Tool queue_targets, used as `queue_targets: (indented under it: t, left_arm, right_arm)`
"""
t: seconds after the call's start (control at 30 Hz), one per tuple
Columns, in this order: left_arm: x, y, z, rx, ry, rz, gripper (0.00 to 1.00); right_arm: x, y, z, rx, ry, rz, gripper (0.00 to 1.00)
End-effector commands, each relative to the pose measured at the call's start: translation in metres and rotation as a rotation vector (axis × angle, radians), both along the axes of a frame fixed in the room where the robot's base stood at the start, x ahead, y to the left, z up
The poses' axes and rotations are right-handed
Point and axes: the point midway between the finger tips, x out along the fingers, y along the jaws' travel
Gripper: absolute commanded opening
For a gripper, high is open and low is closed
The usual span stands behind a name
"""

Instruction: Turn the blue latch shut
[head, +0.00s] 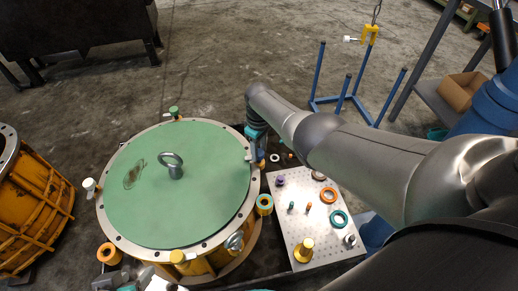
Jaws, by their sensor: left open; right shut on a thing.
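A round housing with a green cover (205,200) and a pale flanged rim stands left of centre, with coloured latches around its rim. My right gripper (254,152) is at the rim's upper right, shut on a small blue part that I take to be the blue latch (251,132). The gripper and arm hide most of it, so its angle cannot be told. My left gripper (128,281) seems to be the grey parts cut off at the bottom edge, below the housing. It is open and apart from the blue latch.
A green latch (174,112), a white latch (89,185) and a yellow latch (177,257) sit on the rim. A perforated plate (290,235) with rings and pegs lies right of the housing. A yellow drum (28,205) stands left; a blue stand (345,100) is behind.

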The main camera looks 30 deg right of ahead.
Motion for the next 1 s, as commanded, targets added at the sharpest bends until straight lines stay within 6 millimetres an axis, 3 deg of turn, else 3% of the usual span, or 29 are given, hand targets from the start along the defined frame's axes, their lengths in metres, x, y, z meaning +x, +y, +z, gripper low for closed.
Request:
queue_targets:
  t: [0.73,0.77,1.0]
  left_arm:
    - [0.0,0.0008,0.0007,0.002,0.002,0.002,0.5]
    - [0.0001,0.0008,0.0008,0.002,0.002,0.002,0.5]
    - [0.0001,0.0008,0.0008,0.002,0.002,0.002,0.5]
  right_arm:
    - [0.0013,0.0004,0.0006,0.0,-0.004,0.095,0.0]
    - [0.0013,0.0004,0.0006,0.0,-0.004,0.095,0.43]
    - [0.0008,0.0004,0.0004,0.0,-0.002,0.094,0.7]
